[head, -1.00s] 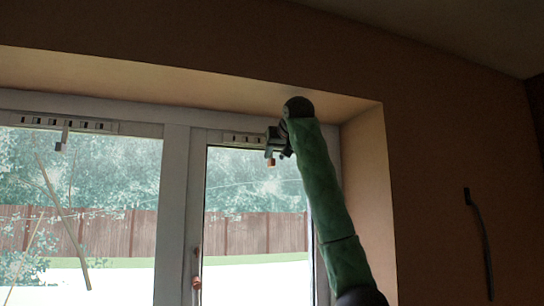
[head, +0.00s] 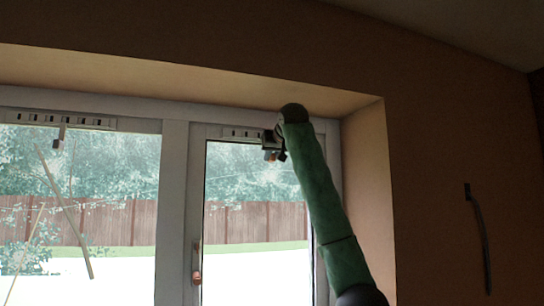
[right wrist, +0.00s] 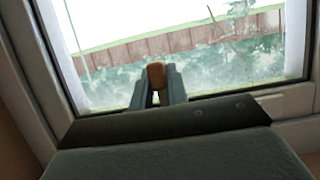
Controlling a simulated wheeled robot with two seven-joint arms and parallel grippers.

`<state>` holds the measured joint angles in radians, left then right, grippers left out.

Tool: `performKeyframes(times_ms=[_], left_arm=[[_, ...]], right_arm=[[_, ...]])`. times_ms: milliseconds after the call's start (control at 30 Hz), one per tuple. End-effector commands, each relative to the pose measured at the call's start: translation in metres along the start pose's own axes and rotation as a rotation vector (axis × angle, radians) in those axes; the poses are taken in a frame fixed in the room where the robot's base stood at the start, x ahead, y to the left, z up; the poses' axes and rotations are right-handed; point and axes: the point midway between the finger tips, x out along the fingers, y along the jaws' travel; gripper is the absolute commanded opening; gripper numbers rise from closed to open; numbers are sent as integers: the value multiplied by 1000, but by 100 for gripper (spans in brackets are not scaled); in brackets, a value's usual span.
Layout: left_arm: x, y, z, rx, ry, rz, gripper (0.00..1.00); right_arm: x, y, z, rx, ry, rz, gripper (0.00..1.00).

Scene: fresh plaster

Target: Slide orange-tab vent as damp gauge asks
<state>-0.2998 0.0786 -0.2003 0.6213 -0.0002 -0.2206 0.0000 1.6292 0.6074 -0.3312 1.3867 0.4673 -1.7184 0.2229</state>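The right-hand vent (head: 238,133) is a pale slotted strip along the top of the right window frame. My right gripper (head: 272,150) is at its right end. The orange tab (head: 271,157) shows small and partly hidden there. In the right wrist view, the orange-brown tab (right wrist: 156,73) sits between the two grey fingers of my right gripper (right wrist: 158,88), which appear closed against its sides. A left-hand vent (head: 60,121) with a greyish tab (head: 60,136) is above the left pane. My left gripper is not in view. I cannot make out a damp gauge.
The window sits in a deep plaster recess, whose right side wall (head: 366,170) is close to my right arm. A window handle (head: 197,265) is on the middle frame. Thin sticks (head: 66,212) cross the left pane. A dark strip (head: 480,235) hangs on the right wall.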

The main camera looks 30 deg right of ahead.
Motion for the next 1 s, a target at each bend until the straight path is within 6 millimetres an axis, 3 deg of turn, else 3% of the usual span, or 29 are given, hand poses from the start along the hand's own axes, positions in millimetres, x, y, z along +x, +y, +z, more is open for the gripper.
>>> performKeyframes(times_ms=[333,567,600,667,1000], left_arm=[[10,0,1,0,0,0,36],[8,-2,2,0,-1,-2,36],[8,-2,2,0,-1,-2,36],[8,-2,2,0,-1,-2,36],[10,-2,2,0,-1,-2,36]], right_arm=[[0,16,0,1,1,-1,0],[-1,17,-1,1,1,1,0],[-1,17,-1,1,1,0,24],[-1,17,-1,1,1,0,36],[-2,16,0,0,1,0,38]])
